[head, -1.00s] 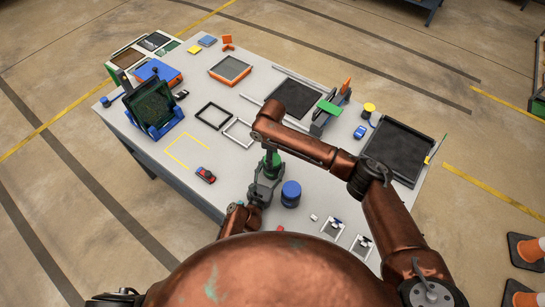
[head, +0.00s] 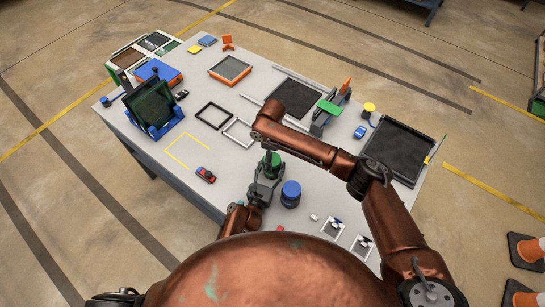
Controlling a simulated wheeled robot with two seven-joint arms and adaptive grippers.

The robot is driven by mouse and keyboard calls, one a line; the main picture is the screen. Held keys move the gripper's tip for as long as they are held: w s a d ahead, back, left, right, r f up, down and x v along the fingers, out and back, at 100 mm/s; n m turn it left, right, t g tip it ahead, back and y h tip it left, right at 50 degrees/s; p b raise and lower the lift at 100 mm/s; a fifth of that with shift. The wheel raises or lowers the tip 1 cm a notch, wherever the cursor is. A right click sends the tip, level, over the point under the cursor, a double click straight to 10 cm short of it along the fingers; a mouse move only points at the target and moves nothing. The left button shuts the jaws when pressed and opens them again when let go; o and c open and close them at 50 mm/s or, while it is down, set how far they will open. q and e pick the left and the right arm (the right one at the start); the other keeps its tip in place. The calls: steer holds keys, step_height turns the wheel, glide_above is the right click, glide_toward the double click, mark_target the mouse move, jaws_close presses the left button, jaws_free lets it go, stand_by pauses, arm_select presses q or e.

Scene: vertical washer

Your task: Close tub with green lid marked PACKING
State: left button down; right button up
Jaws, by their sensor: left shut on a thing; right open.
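The tub with the green lid (head: 273,159) is near the middle front of the table, mostly hidden by my grippers. Its green top shows, but no marking is legible. My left gripper (head: 265,180) comes up from the front and is shut on the tub, around its lower part. My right gripper (head: 267,157) hangs from the bent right arm just over the green top, small and dark. It is open. Whether its fingers touch the lid, and how the lid sits on the tub, I cannot tell.
A dark tub with a blue lid (head: 291,190) stands close on the right. Two checkered frames (head: 347,236) and a small white block (head: 314,218) are to the right. A black tray (head: 398,150) lies beyond my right arm.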

step_height(320, 180, up, 12)
stand_by(0.5)
arm_select(q)
steer(key=c, duration=0.7)
jaws_free()
steer(key=v, duration=1.2)
